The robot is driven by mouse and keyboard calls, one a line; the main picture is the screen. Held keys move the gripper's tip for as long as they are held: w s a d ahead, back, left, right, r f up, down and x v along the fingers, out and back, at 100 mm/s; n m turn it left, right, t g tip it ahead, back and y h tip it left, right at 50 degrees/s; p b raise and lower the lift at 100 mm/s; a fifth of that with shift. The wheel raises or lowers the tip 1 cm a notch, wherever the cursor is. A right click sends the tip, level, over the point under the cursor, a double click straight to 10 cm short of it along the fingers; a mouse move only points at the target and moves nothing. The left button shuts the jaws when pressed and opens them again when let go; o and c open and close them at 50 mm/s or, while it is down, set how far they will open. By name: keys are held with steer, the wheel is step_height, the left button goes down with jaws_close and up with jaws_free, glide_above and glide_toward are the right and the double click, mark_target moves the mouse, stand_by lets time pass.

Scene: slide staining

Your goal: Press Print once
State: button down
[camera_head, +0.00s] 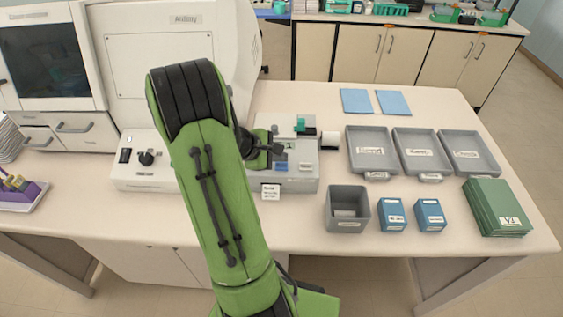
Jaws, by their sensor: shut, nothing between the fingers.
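A small light-grey machine (304,175) sits on the bench right of my arm. It has a green part (300,125) on top, a blue patch (282,167) near its front edge and a white roll-like part (329,140) at its right side. I cannot read which marking on it says Print. My gripper (279,149) is shut and empty, over the left part of this machine. I cannot tell whether its tips touch the top. My green arm hides the machine's left side.
A large white analyser (160,65) stands behind and left of my arm. Right are labelled grey trays (371,153), an open grey bin (347,222), two blue boxes (392,215) and green folders (490,205). A small white card (270,192) stands before the machine.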

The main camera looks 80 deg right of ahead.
mark_target(279, 167)
step_height(279, 167, up, 5)
steer(key=p, duration=0.5)
steer(key=shift+r, duration=0.1)
stand_by(0.8)
